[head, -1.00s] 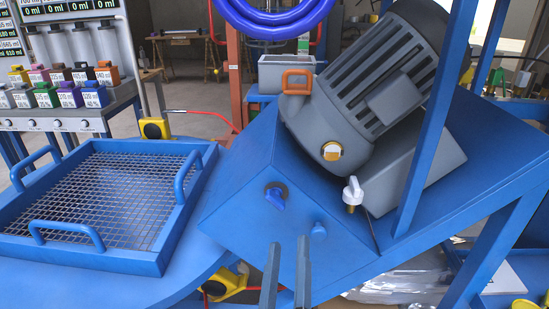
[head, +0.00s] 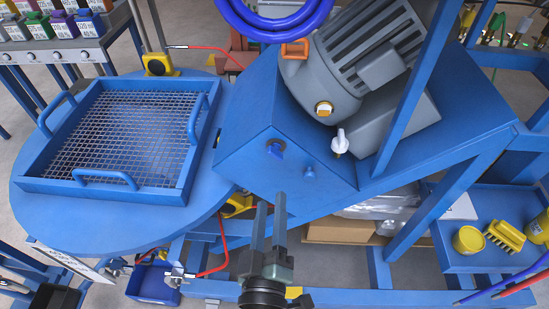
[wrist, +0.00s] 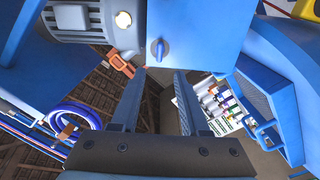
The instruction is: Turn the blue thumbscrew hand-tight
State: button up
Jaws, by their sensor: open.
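In the wrist view a blue winged knob (wrist: 158,48), which seems to be the same one, shows upright just beyond the fingertips. A smaller blue knob (head: 309,173) is on the same face, lower right. My gripper (head: 271,202) is open and empty below the thumbscrew, apart from it. In the wrist view the fingers of my gripper (wrist: 158,75) stand on either side of the knob's line.
A grey motor (head: 360,60) and a white-handled knob (head: 340,143) are on top of the housing. A blue mesh tray (head: 125,190) stands at left on a round blue table (head: 80,222). A blue frame post (head: 410,85) rises at right.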

aim_at(275, 158)
jog(key=w, duration=1)
jog(key=shift+w, duration=0.25)
jog(key=shift+c, duration=0.2)
grip_shut()
